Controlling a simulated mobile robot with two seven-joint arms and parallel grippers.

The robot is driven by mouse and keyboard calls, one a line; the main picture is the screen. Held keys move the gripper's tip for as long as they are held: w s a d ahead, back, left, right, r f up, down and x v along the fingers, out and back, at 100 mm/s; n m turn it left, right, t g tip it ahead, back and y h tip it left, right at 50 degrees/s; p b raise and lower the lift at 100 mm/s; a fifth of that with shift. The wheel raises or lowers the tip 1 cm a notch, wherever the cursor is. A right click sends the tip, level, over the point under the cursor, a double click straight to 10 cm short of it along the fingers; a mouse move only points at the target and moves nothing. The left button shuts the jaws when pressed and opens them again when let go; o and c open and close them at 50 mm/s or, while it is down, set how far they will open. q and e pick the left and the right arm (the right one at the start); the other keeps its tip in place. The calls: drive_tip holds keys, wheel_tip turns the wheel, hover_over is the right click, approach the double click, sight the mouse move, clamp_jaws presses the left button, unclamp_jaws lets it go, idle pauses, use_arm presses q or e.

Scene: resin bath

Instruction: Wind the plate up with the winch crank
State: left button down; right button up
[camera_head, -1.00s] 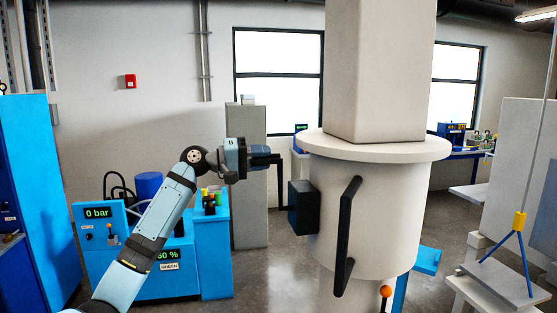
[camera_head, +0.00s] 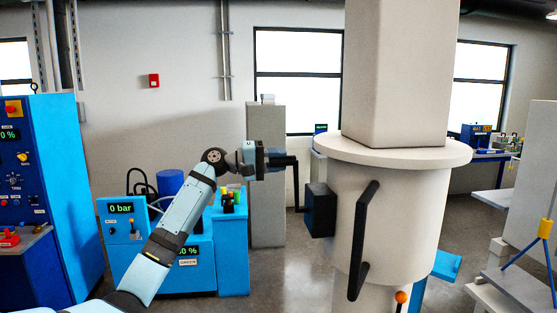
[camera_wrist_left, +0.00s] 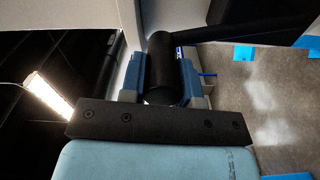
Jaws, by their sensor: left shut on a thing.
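The black winch crank (camera_head: 297,188) has a thin arm that hangs down beside a black box (camera_head: 321,210) on the left side of a large white round housing (camera_head: 385,220). My left gripper (camera_head: 290,161) is shut on the crank's grip at the top of that arm. The left wrist view shows the round black grip (camera_wrist_left: 163,70) between the blue fingers, with the crank arm running off to the right. A grey plate (camera_head: 518,290) shows at the right edge, under blue sling legs (camera_head: 520,256) and a yellow fitting (camera_head: 545,228). Whether it hangs free I cannot tell. My right gripper is out of view.
A blue machine (camera_head: 125,255) reading 0 bar stands behind my left arm. A tall blue cabinet (camera_head: 70,180) is at the left. A black bar handle (camera_head: 362,240) and a square white column (camera_head: 400,75) belong to the housing. Open floor (camera_head: 290,270) lies between.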

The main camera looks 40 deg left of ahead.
use_arm(q)
drive_tip(key=shift+w+f, duration=0.1)
drive_tip(key=shift+f, duration=0.4)
idle(0.3)
drive_tip(key=c, duration=1.2)
unclamp_jaws()
drive_tip(key=o, duration=0.4)
drive_tip(key=shift+a, duration=0.1)
drive_tip(key=shift+c, duration=0.2)
drive_tip(key=shift+w+a, duration=0.1)
drive_tip(key=shift+a, duration=0.1)
drive_tip(key=shift+r, duration=0.1)
drive_tip(key=shift+d+r, duration=0.1)
drive_tip(key=b+v, duration=0.4)
drive_tip(key=v, duration=1)
drive_tip(key=shift+b, duration=0.3)
